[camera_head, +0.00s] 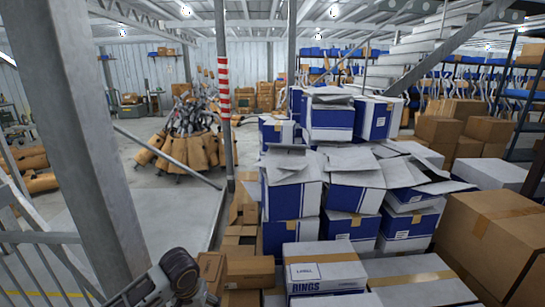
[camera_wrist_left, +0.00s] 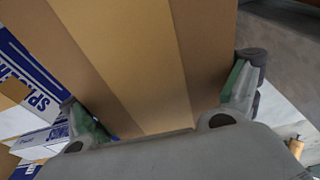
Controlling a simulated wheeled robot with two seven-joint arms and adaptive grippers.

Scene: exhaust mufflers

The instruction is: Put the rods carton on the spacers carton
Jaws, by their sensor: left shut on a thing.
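My left gripper (camera_wrist_left: 160,82) is shut on a brown carton (camera_wrist_left: 150,60) with a tan tape strip; its two fingers press on opposite sides. No label shows on the carton, so I cannot read that it is the rods carton. In the head view my left gripper (camera_head: 208,296) is at the bottom edge, mostly cut off, beside a brown carton (camera_head: 212,267) that looks like the held one. In the wrist view a white and blue carton with large letters starting "SP", likely the spacers carton (camera_wrist_left: 28,72), is to the left. I cannot tell which carton this is in the head view.
A white carton marked RINGS (camera_head: 325,272) stands right of my left gripper. Stacked blue and white cartons (camera_head: 292,195) rise behind it. A large brown carton (camera_head: 495,240) is at the right. A grey post (camera_head: 85,140) and railing (camera_head: 40,238) stand at the left.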

